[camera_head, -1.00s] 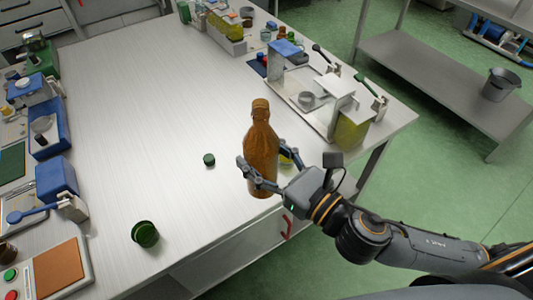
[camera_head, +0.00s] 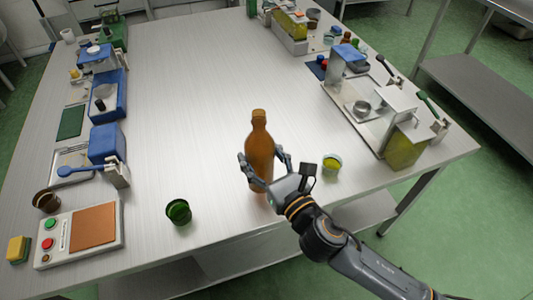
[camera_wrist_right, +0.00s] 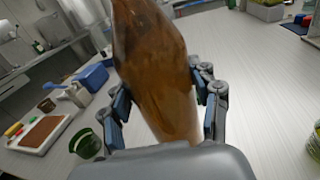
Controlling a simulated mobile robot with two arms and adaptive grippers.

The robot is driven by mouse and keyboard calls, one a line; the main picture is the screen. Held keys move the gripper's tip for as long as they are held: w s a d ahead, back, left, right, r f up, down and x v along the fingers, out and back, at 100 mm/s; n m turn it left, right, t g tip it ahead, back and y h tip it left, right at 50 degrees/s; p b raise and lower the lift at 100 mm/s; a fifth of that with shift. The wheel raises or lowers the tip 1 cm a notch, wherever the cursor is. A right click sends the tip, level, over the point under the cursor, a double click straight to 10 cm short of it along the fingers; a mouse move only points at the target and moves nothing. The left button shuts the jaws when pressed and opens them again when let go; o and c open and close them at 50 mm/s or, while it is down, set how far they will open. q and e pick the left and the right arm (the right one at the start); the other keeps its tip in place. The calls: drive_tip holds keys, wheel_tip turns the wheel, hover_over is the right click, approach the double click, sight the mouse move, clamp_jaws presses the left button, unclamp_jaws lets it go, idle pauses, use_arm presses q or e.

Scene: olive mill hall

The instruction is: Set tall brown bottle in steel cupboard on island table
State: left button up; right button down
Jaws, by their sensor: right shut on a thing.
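The tall brown bottle (camera_head: 260,148) is upright in the head view, over the front part of the steel-topped island table (camera_head: 205,90). My right gripper (camera_head: 264,170) comes from the lower right, shut around the lower half of the bottle. In the right wrist view the bottle (camera_wrist_right: 158,70) fills the middle between the two fingers and looks tilted there. I cannot tell whether its base touches the table top. My left gripper is not in view. No steel cupboard can be made out now.
A green cup (camera_head: 178,211) stands left of the bottle, a small yellow-green jar (camera_head: 332,163) to its right. A control box with an orange pad (camera_head: 92,228) sits front left. Equipment lines both sides. The table's middle is clear.

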sight(260, 165)
drive_tip(key=shift+a+f+b, duration=0.15)
drive_tip(key=shift+f+b, duration=0.3)
drive_tip(key=shift+f, duration=1.1)
drive_tip(key=shift+w+f, duration=0.1)
drive_tip(key=shift+f, duration=0.1)
drive_tip(key=shift+c, duration=1.7)
unclamp_jaws()
drive_tip(key=shift+f, duration=0.1)
drive_tip(key=b+v, duration=0.2)
drive_tip(key=v, duration=1)
drive_tip(key=shift+r, duration=0.25)
